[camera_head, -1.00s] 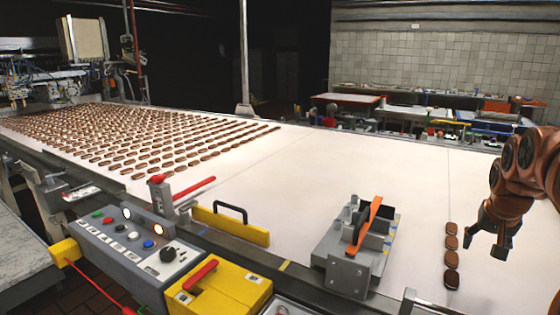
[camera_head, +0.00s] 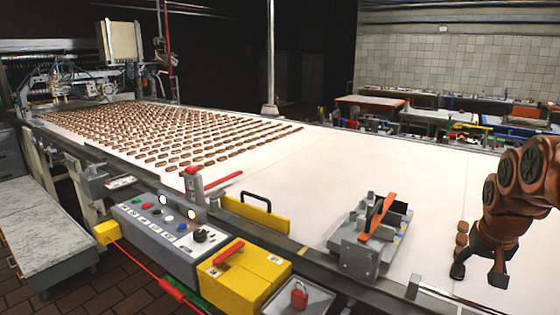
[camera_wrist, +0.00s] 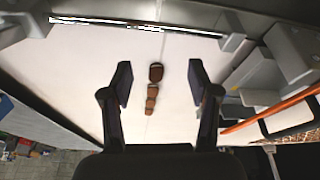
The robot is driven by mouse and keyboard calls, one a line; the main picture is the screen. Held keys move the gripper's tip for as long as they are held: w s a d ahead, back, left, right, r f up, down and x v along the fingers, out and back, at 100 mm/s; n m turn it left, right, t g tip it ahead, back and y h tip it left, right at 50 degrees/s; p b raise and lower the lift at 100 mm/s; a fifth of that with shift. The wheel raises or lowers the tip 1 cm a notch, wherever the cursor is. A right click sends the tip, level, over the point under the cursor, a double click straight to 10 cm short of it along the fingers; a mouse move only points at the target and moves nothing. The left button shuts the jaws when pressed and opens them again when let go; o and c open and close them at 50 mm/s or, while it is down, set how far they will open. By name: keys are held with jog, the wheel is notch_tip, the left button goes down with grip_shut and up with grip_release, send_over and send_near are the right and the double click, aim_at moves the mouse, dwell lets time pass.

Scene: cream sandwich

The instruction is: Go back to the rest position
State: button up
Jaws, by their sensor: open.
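My gripper (camera_head: 477,277) is at the right of the head view, its fingers pointing down over the white belt. In the wrist view my gripper (camera_wrist: 160,85) is open, with its two dark fingers wide apart and nothing between them.
The white belt (camera_head: 330,165) carries many brown biscuits (camera_head: 170,130) at the left. A grey metal fixture with an orange bar (camera_head: 377,215) stands on the belt's near edge, left of my gripper. A control panel (camera_head: 160,225) and a yellow box (camera_head: 243,275) line the near side.

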jog(key=s+a+n+g+y+p, duration=0.15)
jog(key=s+a, duration=0.25)
jog(key=a, duration=0.6)
jog(key=s+a+f+n+g+p, duration=0.1)
jog(key=s+a+f+n, duration=0.1)
jog(key=s+a, duration=0.5)
jog(key=s+a+f+n+g+p, duration=0.2)
jog(key=s+a, duration=0.5)
jog(key=s, duration=0.7)
jog(key=shift+s+f, duration=0.25)
jog(key=shift+f, duration=0.15)
